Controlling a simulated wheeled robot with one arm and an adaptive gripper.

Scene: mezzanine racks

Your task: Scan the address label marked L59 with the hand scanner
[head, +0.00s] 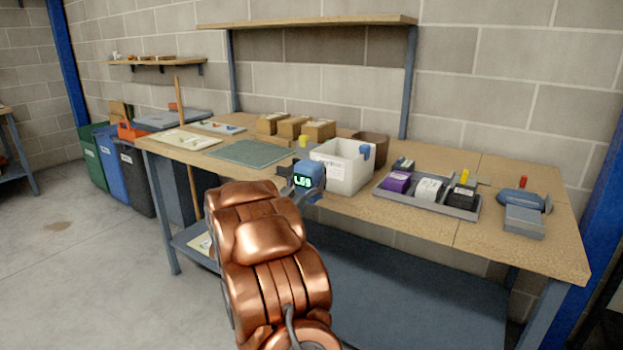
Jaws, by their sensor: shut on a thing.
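My gripper (304,190) is shut on the blue hand scanner (313,169) and holds it above the front edge of the workbench. The scanner's small dark screen faces me and shows green characters that look like L59. A white bin (351,175) stands on the bench just behind and to the right of the scanner. A pale label (332,167) is on the bin's front, partly behind the scanner, and its print is too small to read. I cannot tell which label is the one marked L59. My copper arm hides part of the bench front.
A grey tray (462,211) with purple, white and black items lies right of the bin. A blue-grey device (524,222) sits at the bench's right end. Cardboard boxes (292,127) and a brown pot (371,145) stand behind. A green mat (250,153) lies left.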

